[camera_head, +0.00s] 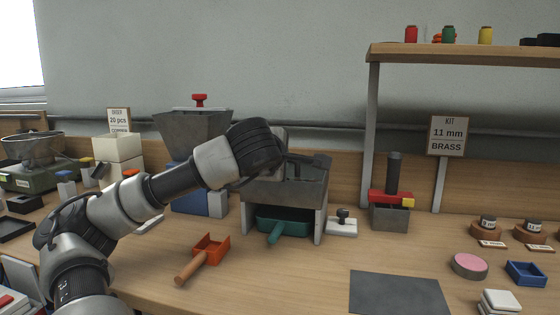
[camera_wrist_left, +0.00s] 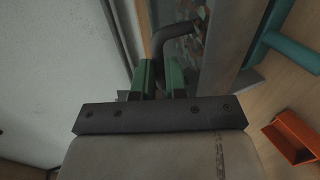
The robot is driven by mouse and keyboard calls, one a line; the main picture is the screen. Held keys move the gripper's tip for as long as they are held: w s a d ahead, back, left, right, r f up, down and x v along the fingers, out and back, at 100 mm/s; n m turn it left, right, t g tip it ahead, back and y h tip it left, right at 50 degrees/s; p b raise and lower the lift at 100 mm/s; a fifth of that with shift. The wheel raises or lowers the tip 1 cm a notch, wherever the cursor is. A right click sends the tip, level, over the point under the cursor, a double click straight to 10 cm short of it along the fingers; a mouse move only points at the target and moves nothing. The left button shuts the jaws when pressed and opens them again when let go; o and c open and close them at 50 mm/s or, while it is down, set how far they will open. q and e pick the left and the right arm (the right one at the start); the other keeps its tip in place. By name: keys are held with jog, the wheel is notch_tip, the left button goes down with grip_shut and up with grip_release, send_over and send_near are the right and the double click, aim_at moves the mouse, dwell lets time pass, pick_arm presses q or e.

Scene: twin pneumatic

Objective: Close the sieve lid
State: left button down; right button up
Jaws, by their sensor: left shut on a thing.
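The sieve (camera_head: 309,195) is a grey metal box on legs at the middle of the bench, with a teal tray (camera_head: 283,222) under it. My left gripper (camera_wrist_left: 160,76) is at the sieve's top, its green fingers shut on a dark bent handle (camera_wrist_left: 178,36). In the head view the fingers are hidden behind my left wrist, and a dark bar (camera_head: 310,159) shows just to its right. In the left wrist view, speckled pieces (camera_wrist_left: 184,47) show inside the sieve beside the handle. The lid is mostly hidden, so I cannot tell its angle. My right gripper is not in view.
A grey hopper (camera_head: 193,128) stands left of the sieve. An orange scoop (camera_head: 210,249) lies in front. A small white block (camera_head: 342,227) with a dark knob and a red-and-grey press (camera_head: 390,213) stand to the right. A dark mat (camera_head: 398,292) lies at the front right.

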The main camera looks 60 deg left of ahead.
pick_arm(q)
jog(key=shift+w+d+f, duration=0.1)
jog(key=shift+d+f, duration=0.15)
jog(key=shift+f, duration=0.6)
jog(key=c, duration=1.6)
grip_release()
jog(key=shift+o, duration=0.9)
jog(key=shift+r, duration=0.1)
jog(key=shift+s, duration=0.25)
jog(key=p+v, duration=0.1)
jog(key=v, duration=1)
jog(key=shift+r, duration=0.35)
jog(key=shift+w+a, duration=0.15)
jog(key=shift+a, duration=0.05)
